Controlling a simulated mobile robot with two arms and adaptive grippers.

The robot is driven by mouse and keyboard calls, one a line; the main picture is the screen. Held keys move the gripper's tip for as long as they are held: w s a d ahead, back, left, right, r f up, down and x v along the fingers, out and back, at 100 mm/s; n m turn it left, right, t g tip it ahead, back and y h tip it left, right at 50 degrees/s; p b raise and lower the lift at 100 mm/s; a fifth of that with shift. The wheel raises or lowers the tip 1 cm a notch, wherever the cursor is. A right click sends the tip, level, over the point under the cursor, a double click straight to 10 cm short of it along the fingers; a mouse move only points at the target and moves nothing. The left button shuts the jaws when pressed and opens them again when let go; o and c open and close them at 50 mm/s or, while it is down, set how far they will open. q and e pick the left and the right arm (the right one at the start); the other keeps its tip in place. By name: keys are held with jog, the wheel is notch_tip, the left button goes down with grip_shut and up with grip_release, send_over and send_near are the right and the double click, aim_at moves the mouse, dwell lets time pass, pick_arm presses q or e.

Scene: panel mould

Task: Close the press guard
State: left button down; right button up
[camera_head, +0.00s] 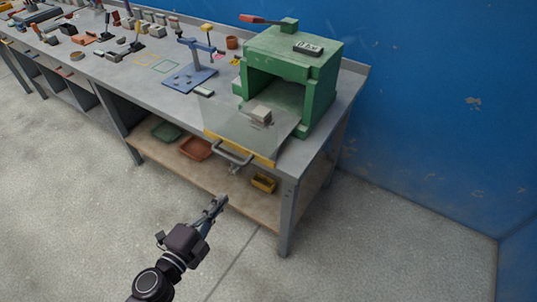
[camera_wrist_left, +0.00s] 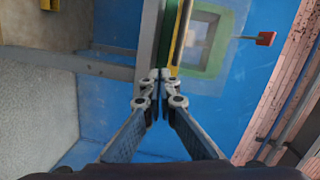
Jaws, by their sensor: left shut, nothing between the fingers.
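The green press (camera_head: 290,75) stands at the right end of the workbench, with its front opening showing. Its guard (camera_head: 225,118) is a clear panel that lies folded down flat in front of the opening. The guard has a yellow front edge (camera_head: 262,160) and a grey bar handle (camera_head: 232,157). My left gripper (camera_head: 219,202) is shut and empty, in front of the bench and apart from the handle in the head view. In the left wrist view its closed fingertips (camera_wrist_left: 160,75) point toward the yellow edge (camera_wrist_left: 180,38) and the green press (camera_wrist_left: 212,60). My right gripper is not in view.
A grey workbench (camera_head: 130,73) carries a blue stand (camera_head: 190,78) and several small parts left of the press. A red-handled lever (camera_head: 262,19) sticks out at the press top. The lower shelf holds a yellow bin (camera_head: 263,183). The floor in front is clear.

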pick_arm(q)
jog(key=s+d+r+m+h, duration=0.2)
jog(key=d+r+m, duration=0.2)
jog(key=r, duration=0.4)
jog(key=p, duration=0.2)
send_near(268, 146)
jog(key=x, duration=0.5)
jog(key=shift+w+d+f, duration=0.1)
jog(key=shift+w+d, duration=0.05)
jog(key=shift+w, duration=0.25)
jog(key=shift+w+d, duration=0.4)
jog(key=shift+w, duration=0.1)
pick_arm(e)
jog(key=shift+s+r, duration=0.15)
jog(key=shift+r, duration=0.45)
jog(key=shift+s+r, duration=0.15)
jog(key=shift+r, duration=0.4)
pick_arm(q)
jog(key=shift+w, duration=0.1)
